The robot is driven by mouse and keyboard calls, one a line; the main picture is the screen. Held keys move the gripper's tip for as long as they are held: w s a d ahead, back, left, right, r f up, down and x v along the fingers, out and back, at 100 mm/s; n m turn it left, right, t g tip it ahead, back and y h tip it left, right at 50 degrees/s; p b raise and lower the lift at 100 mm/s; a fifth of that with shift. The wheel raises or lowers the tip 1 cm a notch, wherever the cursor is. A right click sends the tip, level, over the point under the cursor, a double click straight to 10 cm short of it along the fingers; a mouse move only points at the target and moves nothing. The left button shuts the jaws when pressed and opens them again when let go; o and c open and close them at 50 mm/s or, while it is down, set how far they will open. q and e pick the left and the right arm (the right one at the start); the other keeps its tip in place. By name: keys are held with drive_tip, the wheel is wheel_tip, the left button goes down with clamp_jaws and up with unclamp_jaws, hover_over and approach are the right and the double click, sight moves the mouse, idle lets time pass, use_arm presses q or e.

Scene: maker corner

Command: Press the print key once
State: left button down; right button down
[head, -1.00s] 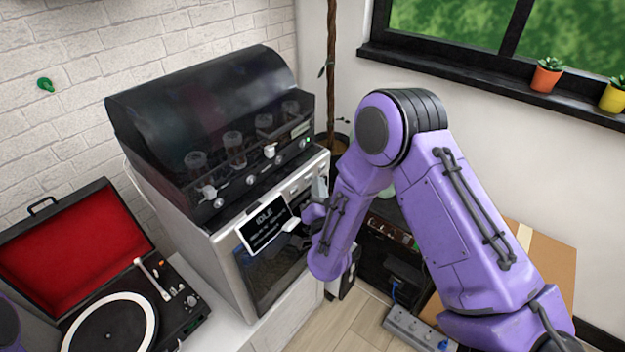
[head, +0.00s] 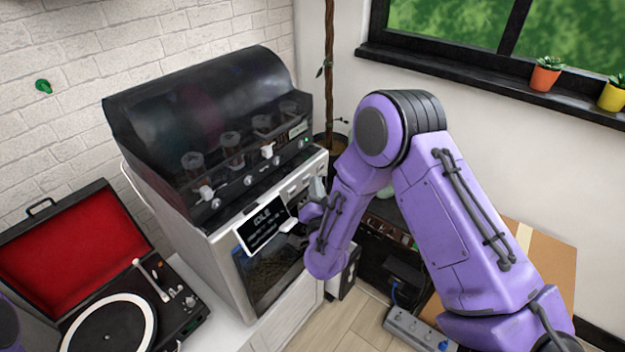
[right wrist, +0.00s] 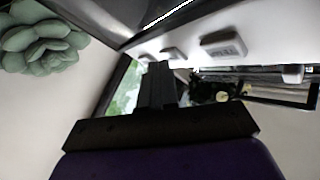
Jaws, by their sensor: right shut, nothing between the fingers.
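The machine (head: 215,240) has a dark hood, and its tilted screen (head: 265,224) reads IDLE. Pale keys (head: 298,187) sit in a row on its front strip, right of the screen. In the right wrist view, a labelled key (right wrist: 223,43) is right of my fingers, with smaller keys nearer the fingertips; its lettering is too blurred to read. My right gripper (head: 317,189) is shut and empty close to the key strip, partly hidden by my arm. Its fingers also show in the right wrist view (right wrist: 157,72). I cannot tell whether they touch a key. My left gripper is out of view.
A record player (head: 125,320) with an open red-lined lid stands left of the machine. A pale green succulent (right wrist: 40,40) is left of my fingers in the right wrist view. A power strip (head: 412,328) and cardboard box (head: 545,250) lie at lower right.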

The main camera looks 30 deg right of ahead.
drive_tip(key=shift+w+a+r, duration=0.15)
drive_tip(key=shift+a+r, duration=0.1)
drive_tip(key=shift+r, duration=0.2)
drive_tip(key=shift+s+f, duration=0.1)
drive_tip(key=shift+s, duration=0.1)
drive_tip(key=s+d, duration=0.1)
drive_tip(key=s, duration=0.5)
drive_tip(key=shift+d, duration=0.4)
drive_tip(key=shift+d, duration=0.1)
